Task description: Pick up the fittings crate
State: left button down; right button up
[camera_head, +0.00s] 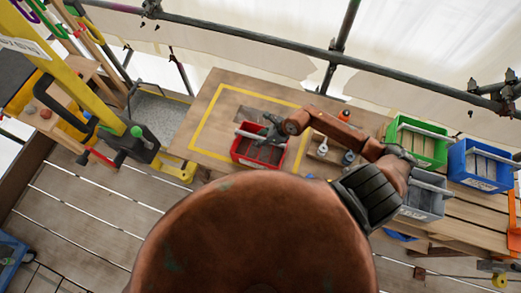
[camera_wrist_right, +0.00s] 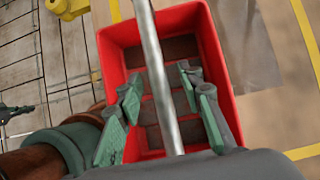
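A red crate (camera_head: 246,161) with a pale bar handle across its top stands on the wooden table. In the right wrist view the red crate (camera_wrist_right: 118,48) has brown block-like contents, and its metal handle (camera_wrist_right: 152,50) runs lengthwise above them. My right gripper (camera_head: 272,130) is over the red crate at the handle. In the wrist view its fingers (camera_wrist_right: 160,92) are spread, one on each side of the handle, with gaps between. A green crate (camera_head: 430,151), a blue crate (camera_head: 462,158) and a grey crate (camera_head: 424,206) stand to the right. I cannot read which is the fittings crate. My left gripper is not seen.
A yellow taped outline (camera_head: 208,113) marks the table (camera_head: 203,140) around the red crate's area. Small parts lie in a wooden holder (camera_head: 326,150) right of it. Scaffold poles (camera_head: 345,25) run behind. My large brown arm link hides the lower middle.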

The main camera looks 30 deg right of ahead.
grip_shut()
jog(key=shift+r, duration=0.15)
dwell(0.6)
